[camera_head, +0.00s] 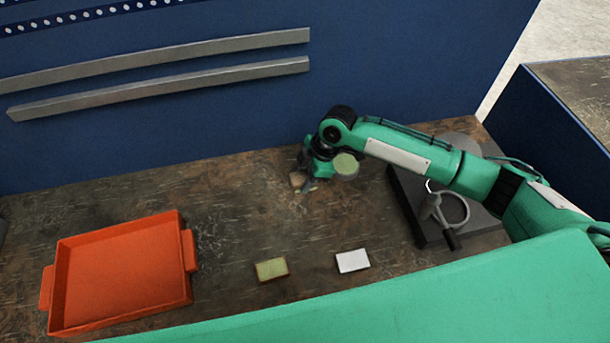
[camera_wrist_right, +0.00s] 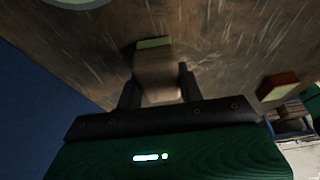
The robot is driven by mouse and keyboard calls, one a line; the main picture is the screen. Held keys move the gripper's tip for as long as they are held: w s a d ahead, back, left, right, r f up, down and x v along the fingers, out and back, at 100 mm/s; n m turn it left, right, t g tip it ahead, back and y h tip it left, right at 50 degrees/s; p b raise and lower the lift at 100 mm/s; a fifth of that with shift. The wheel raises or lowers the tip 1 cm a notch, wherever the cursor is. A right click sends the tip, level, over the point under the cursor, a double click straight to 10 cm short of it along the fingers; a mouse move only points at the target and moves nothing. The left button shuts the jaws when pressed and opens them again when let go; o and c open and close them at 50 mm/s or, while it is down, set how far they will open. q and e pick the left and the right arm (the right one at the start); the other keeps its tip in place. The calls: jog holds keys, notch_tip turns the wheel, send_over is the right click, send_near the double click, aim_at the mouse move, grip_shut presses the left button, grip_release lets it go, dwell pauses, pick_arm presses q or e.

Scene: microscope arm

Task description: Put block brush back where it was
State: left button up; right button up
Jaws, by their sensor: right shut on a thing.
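My right gripper (camera_head: 303,184) is low over the brown worktop near the blue back wall, partly hidden by its own wrist. In the right wrist view, its dark fingers (camera_wrist_right: 158,88) are shut on a tan block brush (camera_wrist_right: 155,72) with a greenish end. Only a small tan part of the brush (camera_head: 297,179) shows in the head view. I cannot tell whether the brush touches the worktop. My left gripper is out of view.
An orange tray (camera_head: 66,290) stands at left. A green-topped sponge (camera_head: 271,268) and a white block (camera_head: 352,260) lie in front. A round green-topped thing (camera_head: 345,165) is beside my wrist. A dark grey base (camera_head: 408,195) with a ring stand is at right.

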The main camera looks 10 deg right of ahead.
jog(key=shift+f, duration=0.1)
jog(key=o, duration=0.9)
jog(key=b+v, duration=0.2)
jog(key=v, duration=1)
jog(key=shift+b, duration=0.3)
